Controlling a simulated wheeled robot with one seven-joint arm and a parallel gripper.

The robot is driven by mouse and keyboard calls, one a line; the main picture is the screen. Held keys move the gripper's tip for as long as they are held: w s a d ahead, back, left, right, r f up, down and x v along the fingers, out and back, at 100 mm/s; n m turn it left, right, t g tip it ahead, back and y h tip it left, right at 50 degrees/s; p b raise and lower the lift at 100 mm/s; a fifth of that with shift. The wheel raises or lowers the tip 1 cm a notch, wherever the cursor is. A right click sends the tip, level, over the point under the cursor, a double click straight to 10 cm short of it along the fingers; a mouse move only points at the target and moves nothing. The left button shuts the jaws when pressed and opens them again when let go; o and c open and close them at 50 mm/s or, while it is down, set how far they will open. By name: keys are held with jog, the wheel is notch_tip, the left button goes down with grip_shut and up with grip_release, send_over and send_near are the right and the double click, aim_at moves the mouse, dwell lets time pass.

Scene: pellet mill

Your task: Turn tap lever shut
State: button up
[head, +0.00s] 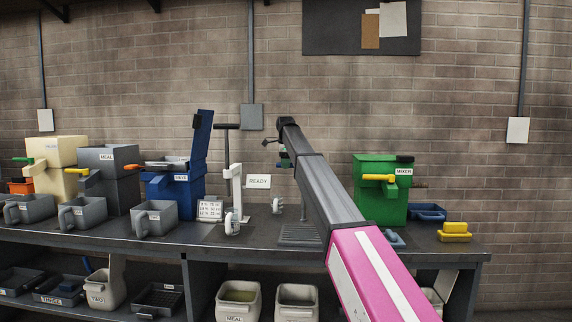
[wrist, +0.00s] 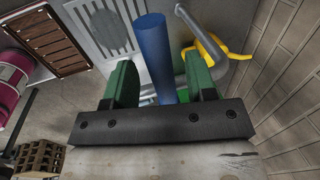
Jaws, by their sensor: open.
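In the wrist view a blue rod (wrist: 154,55), which looks like the tap lever, stands between the two green fingers of my gripper (wrist: 157,68). The jaws are open, with a gap to the rod on both sides. In the head view my gripper (head: 285,158) is small and far off above the bench. A thin grey post (head: 303,203) stands below it beside my arm. The lever is largely hidden there.
A slotted drain plate (head: 299,235) lies on the bench under my arm. The green mixer (head: 380,200), with a yellow lever (head: 379,178), stands to the right. A white stand (head: 235,190) and a READY sign (head: 258,182) are to the left. The brick wall is close behind.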

notch_tip(320, 180, up, 10)
jog(key=s, duration=0.2)
jog(key=shift+r, duration=0.15)
